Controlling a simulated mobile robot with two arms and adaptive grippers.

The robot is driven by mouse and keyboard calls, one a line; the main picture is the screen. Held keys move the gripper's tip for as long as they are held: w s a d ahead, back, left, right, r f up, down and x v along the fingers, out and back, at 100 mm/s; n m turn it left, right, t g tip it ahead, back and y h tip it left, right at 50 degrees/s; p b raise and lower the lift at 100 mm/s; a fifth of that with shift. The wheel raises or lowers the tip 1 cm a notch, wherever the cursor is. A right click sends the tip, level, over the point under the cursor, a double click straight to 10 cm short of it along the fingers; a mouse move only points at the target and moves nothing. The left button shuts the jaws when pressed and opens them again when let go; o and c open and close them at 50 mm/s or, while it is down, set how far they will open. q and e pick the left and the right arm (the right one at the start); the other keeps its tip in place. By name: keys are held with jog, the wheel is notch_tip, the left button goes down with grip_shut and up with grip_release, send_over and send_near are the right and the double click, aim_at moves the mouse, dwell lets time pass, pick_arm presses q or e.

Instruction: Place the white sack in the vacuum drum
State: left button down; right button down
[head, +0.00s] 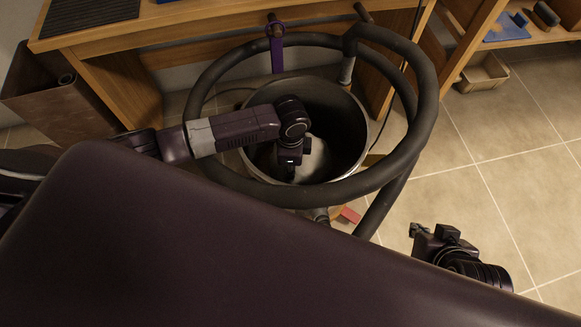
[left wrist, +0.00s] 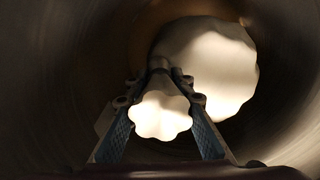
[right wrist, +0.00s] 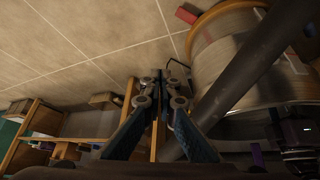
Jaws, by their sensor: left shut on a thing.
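The white sack (head: 314,160) is inside the drum, partly hidden behind my left gripper. My left gripper (head: 288,172) reaches down into the drum. In the left wrist view its fingers are shut on a pale scalloped end (left wrist: 160,117) of the sack, with a larger rounded white part (left wrist: 215,65) beyond. Whether the sack touches the drum bottom cannot be told. My right gripper (head: 416,230) is outside the drum, empty, its fingertips close together.
A thick dark hose (head: 425,100) loops around and above the drum. The wooden bench (head: 200,30) stands behind it. A small red block (head: 350,215) lies on the floor by the drum. A beige bin (head: 484,75) stands at the right. Tiled floor (head: 520,150) at the right is clear.

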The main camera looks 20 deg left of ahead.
pick_arm(q)
jog(key=c, duration=1.7)
grip_release()
